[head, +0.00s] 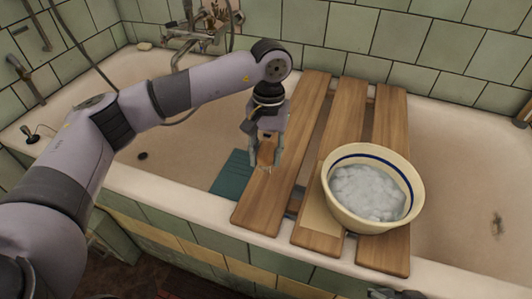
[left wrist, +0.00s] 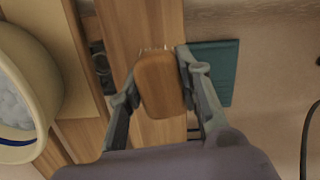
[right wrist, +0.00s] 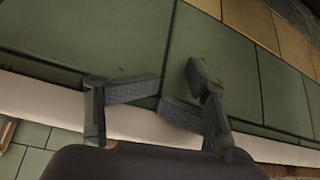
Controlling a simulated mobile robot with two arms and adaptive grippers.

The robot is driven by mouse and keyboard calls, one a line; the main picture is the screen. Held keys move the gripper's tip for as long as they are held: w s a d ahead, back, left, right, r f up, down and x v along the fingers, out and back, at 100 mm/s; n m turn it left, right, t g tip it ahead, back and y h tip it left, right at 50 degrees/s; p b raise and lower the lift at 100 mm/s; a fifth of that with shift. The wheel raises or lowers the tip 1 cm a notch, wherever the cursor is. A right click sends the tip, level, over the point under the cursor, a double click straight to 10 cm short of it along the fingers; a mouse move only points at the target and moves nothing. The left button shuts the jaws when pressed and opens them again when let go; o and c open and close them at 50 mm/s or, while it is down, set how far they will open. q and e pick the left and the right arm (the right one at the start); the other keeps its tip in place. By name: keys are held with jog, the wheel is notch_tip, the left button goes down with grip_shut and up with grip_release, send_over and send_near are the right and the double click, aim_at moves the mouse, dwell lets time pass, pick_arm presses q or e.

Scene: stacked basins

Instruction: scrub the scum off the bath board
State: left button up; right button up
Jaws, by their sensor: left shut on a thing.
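The bath board (head: 345,110), with several brown wooden slats, lies across the tub. My left gripper (head: 266,150) is shut on a small wooden brush (left wrist: 161,84), held with its pale bristles low over the left slat. Whether the bristles touch the wood is unclear. In the left wrist view the brush sits between both fingers over the slat (left wrist: 140,25). A paler tan patch (head: 316,212) shows beside the basin on the board; I cannot tell whether it is scum. My right gripper (right wrist: 165,92) is empty, its pads close together near the tub's tiled side.
A cream basin (head: 400,215) with a blue line and foamy water stands on the board's near right part. A teal mat or cloth (head: 232,173) lies left of the board. Taps (head: 195,30) are at the back left. The tub's near rim (head: 190,203) runs in front.

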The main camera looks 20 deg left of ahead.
pick_arm(q)
jog(key=shift+r+p, duration=0.6)
jog(key=shift+r, duration=0.7)
pick_arm(e)
jog(key=s+d+f+g, duration=0.1)
jog(key=s+g, duration=0.2)
jog(key=s, duration=0.3)
jog(key=shift+s+d+f+h, duration=0.2)
jog(key=shift+d+f+h, duration=0.1)
jog(key=shift+f, duration=0.1)
jog(key=shift+r, duration=0.1)
